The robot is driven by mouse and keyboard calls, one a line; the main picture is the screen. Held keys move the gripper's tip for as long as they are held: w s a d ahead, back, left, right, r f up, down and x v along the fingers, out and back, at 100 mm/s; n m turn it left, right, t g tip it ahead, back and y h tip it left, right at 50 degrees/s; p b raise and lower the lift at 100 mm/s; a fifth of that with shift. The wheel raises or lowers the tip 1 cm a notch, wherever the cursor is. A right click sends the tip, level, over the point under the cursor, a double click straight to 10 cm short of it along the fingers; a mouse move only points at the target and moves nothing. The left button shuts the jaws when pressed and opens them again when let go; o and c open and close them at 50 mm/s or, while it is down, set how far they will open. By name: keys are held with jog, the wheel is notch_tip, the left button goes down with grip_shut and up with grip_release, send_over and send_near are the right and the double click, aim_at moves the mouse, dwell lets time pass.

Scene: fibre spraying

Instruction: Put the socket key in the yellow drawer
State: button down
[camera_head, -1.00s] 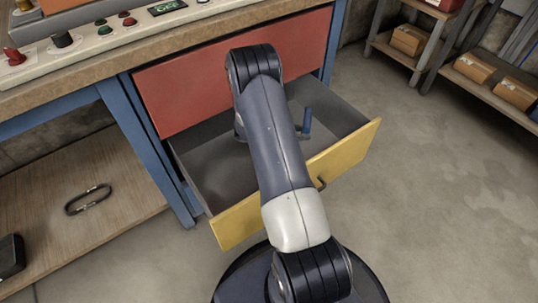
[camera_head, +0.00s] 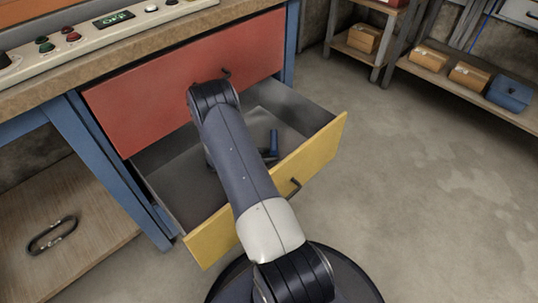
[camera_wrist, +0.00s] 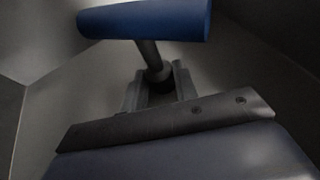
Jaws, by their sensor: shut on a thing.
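The socket key has a blue handle (camera_wrist: 145,19) on a grey metal shaft, which shows in the wrist view. My gripper (camera_wrist: 158,84) is shut on its shaft, with the handle sticking out past the fingers. In the head view the blue handle (camera_head: 274,143) shows to the right of my arm, within the drawer's opening. The yellow drawer (camera_head: 318,152) is pulled open, with a grey interior. My arm crosses over its front and hides my gripper and part of the inside. I cannot tell whether the key touches the drawer floor.
A closed red drawer (camera_head: 150,95) is above the yellow one, under a worktop with a control panel (camera_head: 100,33). Shelves with boxes (camera_head: 468,75) stand at back right. The floor at right is clear.

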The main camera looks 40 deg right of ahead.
jog(key=c, duration=1.1)
grip_release()
jog(key=shift+a+r+p, duration=0.1)
jog(key=shift+r+p, duration=0.1)
jog(key=shift+p, duration=0.1)
jog(key=p+v, duration=0.2)
jog(key=v, duration=0.9)
jog(key=shift+w+a, duration=0.15)
jog(key=shift+a, duration=0.25)
